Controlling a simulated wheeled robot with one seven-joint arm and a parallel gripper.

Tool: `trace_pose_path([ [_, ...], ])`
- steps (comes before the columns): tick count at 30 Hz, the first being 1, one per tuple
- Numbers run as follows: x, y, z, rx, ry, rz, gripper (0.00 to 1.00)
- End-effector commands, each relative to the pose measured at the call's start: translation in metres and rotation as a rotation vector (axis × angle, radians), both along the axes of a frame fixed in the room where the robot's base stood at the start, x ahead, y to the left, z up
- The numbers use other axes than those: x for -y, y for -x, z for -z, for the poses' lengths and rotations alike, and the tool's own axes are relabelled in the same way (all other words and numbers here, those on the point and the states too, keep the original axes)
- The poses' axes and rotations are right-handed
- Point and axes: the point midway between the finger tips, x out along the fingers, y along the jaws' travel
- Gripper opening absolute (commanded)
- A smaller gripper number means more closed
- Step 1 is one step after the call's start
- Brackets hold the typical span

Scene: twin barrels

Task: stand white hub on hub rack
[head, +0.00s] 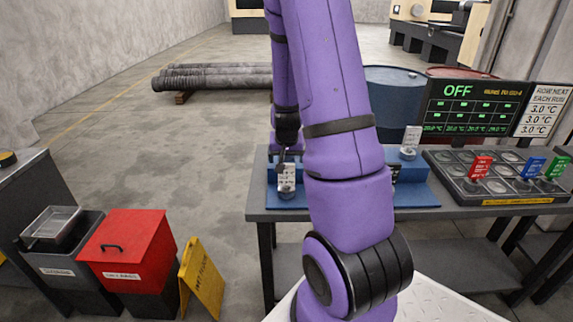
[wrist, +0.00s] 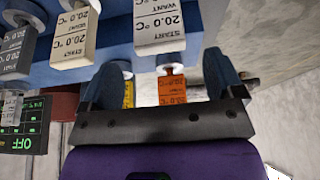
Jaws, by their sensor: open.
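A white hub (head: 286,180) with a printed tag stands upright at the left front of a blue rack (head: 420,197) on the table. In the head view my gripper (head: 287,158) is close above and behind this hub, partly hidden by my arm. In the wrist view my gripper (wrist: 166,64) has its two fingers apart. A white tag (wrist: 160,24) shows just beyond the fingertips, between them; I cannot tell whether they touch it. Another white hub (head: 411,140) stands at the right of the blue rack. My arm hides the rack's middle.
A black tray (head: 490,188) at right holds red (head: 480,167), blue (head: 533,167) and green (head: 557,167) tagged pieces, below an OFF display (head: 472,105). Yellow (wrist: 128,94) and orange (wrist: 172,89) tags show between my fingers. A red bin (head: 125,250) and yellow floor sign (head: 201,278) stand left.

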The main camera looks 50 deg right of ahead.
Motion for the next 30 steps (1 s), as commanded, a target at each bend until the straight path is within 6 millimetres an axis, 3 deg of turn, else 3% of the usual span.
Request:
trace_pose_path([
  [6,-0.010,0.007,-0.029,0.002,0.002,-0.004,0.87],
  [20,-0.025,0.010,-0.056,0.010,-0.012,-0.023,0.87],
  [23,-0.045,0.006,-0.076,0.029,-0.034,-0.072,0.87],
  [30,-0.119,0.010,-0.142,0.072,-0.090,-0.265,0.87],
])
